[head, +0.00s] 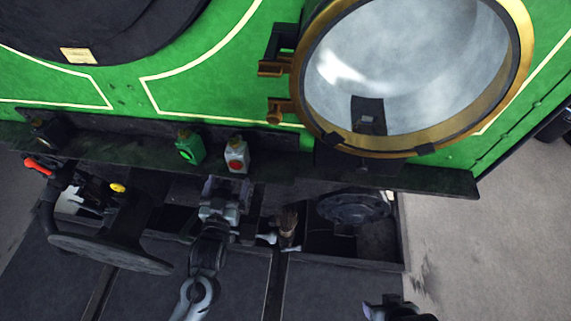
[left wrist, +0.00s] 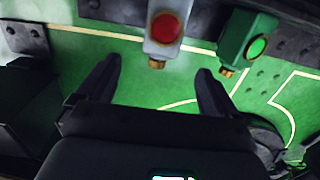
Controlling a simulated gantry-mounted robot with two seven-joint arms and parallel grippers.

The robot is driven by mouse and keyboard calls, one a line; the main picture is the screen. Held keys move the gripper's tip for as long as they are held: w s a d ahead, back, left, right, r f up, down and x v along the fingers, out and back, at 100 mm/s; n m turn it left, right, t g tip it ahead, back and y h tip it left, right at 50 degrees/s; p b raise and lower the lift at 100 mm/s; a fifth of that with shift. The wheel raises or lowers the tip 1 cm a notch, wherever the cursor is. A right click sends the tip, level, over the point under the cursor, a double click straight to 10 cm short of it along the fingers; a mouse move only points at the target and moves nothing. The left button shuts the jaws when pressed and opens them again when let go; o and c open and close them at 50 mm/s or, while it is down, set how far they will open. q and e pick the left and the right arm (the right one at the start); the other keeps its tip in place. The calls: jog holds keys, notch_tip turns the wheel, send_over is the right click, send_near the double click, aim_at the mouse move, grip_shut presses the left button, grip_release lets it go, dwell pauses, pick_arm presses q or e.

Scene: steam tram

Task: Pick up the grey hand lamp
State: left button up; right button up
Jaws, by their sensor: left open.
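The grey hand lamp (head: 237,155), with a round red lens, stands on the dark ledge under the green tram front. It also shows at the top of the left wrist view (left wrist: 166,30), beyond and between the fingertips. My left gripper (head: 227,186) is just below and in front of it in the head view. Its two fingers are spread wide in the left wrist view (left wrist: 159,72), with nothing between them. My right gripper (head: 392,307) is partly visible at the bottom edge of the head view; its fingers cannot be made out.
A green lamp (head: 190,147) with a green lens stands close to the left of the grey lamp. A large brass-rimmed round headlamp (head: 410,75) is at the right. A dark wheel-like part (head: 110,250) lies at lower left. An open-topped dark compartment (head: 345,258) lies below the ledge.

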aim_at(234, 163)
pick_arm(q)
jog(key=shift+t, duration=0.3)
jog(key=w+b, duration=0.1)
jog(key=w, duration=0.1)
jog(key=w+f+b, duration=0.1)
jog(key=w, duration=0.1)
jog(key=w+b, duration=0.1)
jog(key=w, duration=0.1)
jog(key=shift+w+a+f+b, duration=0.25)
jog(key=shift+f+b, duration=0.1)
jog(key=shift+b, duration=0.05)
jog(key=shift+w+f, duration=0.1)
jog(key=shift+w, duration=0.9)
jog(key=w+b, duration=0.1)
jog(key=w, duration=0.3)
jog(key=shift+d, duration=0.1)
pick_arm(e)
notch_tip(234, 163, down, 7)
jog(key=shift+s+a+r, duration=0.15)
jog(key=shift+a, duration=0.2)
pick_arm(q)
jog(key=shift+c, duration=0.4)
